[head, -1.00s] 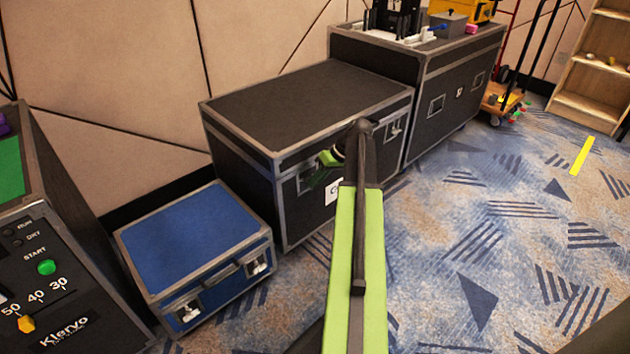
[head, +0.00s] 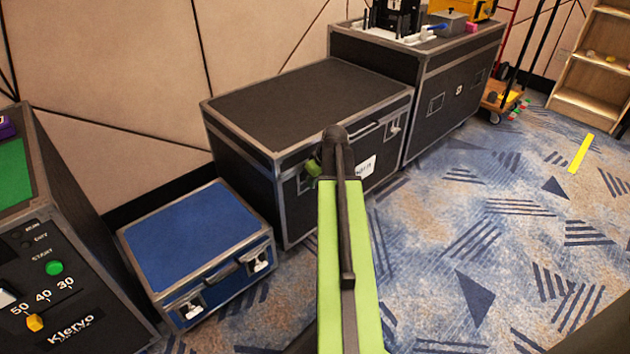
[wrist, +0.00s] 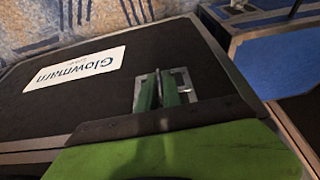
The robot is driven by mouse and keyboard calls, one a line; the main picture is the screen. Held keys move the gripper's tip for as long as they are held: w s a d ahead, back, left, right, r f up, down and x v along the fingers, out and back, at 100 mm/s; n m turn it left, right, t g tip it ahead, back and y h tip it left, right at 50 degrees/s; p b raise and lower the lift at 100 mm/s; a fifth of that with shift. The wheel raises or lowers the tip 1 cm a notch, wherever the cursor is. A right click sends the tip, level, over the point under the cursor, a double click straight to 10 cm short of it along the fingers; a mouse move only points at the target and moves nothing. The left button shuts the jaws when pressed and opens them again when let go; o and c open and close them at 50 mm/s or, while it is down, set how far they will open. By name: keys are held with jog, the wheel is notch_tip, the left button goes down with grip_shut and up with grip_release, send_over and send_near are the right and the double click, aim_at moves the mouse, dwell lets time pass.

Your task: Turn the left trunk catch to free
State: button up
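The black trunk (head: 310,100) with metal edges stands against the wall in the head view. Its front, with a white "Glowmarn" label (wrist: 75,68), shows upside down in the wrist view. Its left catch (wrist: 182,80), a metal plate with a thin upright tab, is in the wrist view; my arm largely hides it in the head view. The trunk's right catch (head: 392,128) is in plain view. My gripper (wrist: 158,92) has its two green fingers slightly apart, at the catch and on either side of the tab. I cannot tell whether they touch it.
A blue case (head: 195,240) stands close to the trunk's left. A black control box (head: 75,260) with a green button is at far left. A taller black case (head: 440,95) adjoins on the right.

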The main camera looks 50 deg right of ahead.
jog(key=shift+o, duration=1)
jog(key=shift+w+r, duration=0.1)
jog(key=shift+w, duration=0.25)
jog(key=shift+s, duration=0.15)
jog(key=p+v, duration=1.6)
jog(key=v, duration=0.1)
jog(key=shift+s, duration=0.1)
